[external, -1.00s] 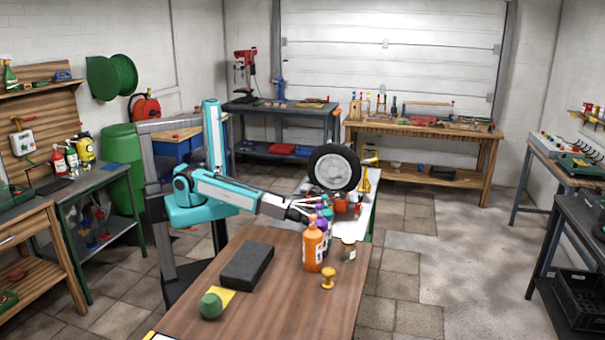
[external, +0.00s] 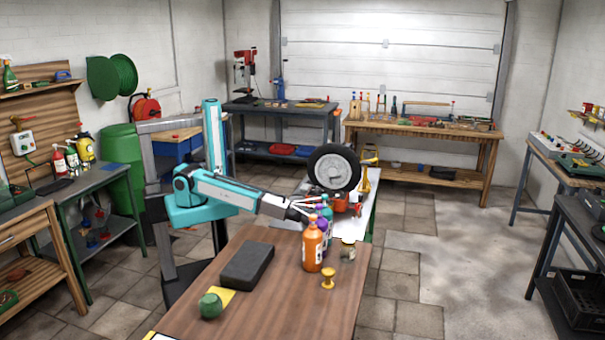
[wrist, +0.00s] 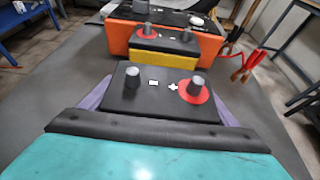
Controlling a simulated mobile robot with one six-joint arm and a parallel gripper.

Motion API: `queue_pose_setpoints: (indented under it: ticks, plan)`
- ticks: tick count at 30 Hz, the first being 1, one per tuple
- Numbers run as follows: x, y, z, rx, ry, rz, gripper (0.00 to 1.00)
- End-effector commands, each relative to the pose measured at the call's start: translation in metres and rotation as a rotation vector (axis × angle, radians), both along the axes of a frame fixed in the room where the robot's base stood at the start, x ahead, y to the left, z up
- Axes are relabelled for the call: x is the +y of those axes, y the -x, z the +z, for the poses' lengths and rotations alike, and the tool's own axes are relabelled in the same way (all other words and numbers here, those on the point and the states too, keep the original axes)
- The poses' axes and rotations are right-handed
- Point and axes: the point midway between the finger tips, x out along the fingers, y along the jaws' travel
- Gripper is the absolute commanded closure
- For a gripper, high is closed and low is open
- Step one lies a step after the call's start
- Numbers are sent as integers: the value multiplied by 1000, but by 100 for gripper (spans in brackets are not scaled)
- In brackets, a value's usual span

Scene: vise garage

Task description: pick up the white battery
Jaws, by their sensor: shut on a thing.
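In the wrist view, a battery (wrist: 150,100) with a black top lies directly in front of my gripper. Its top has two grey terminals, the right one with a red ring, and white minus and plus marks. Pale lavender pieces, which look like my fingers, flank it on both sides. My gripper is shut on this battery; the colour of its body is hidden. In the external view, my gripper (external: 304,207) is behind the bottles, over the near end of the white bench (external: 349,225). The battery cannot be made out there.
In the wrist view, a yellow battery (wrist: 165,63) and a larger orange unit (wrist: 119,37) stand just beyond, with red clamps (wrist: 244,66) at right. In the external view, an orange bottle (external: 313,248), a jar (external: 348,249) and a wheel (external: 333,169) are near my gripper.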

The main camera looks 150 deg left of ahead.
Motion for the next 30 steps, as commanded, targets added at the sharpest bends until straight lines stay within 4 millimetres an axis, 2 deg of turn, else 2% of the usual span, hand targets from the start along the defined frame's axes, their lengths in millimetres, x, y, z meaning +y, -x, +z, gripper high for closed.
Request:
queue_pose_setpoints:
  ticks: [14, 20, 26, 30]
  plan:
    - [0, 0, 6, 1, -3, 1, 75]
    - [0, 0, 18, 0, -6, 1, 75]
    - [0, 0, 38, 0, -6, 2, 75]
    - [-14, 8, 39, 2, -4, -1, 75]
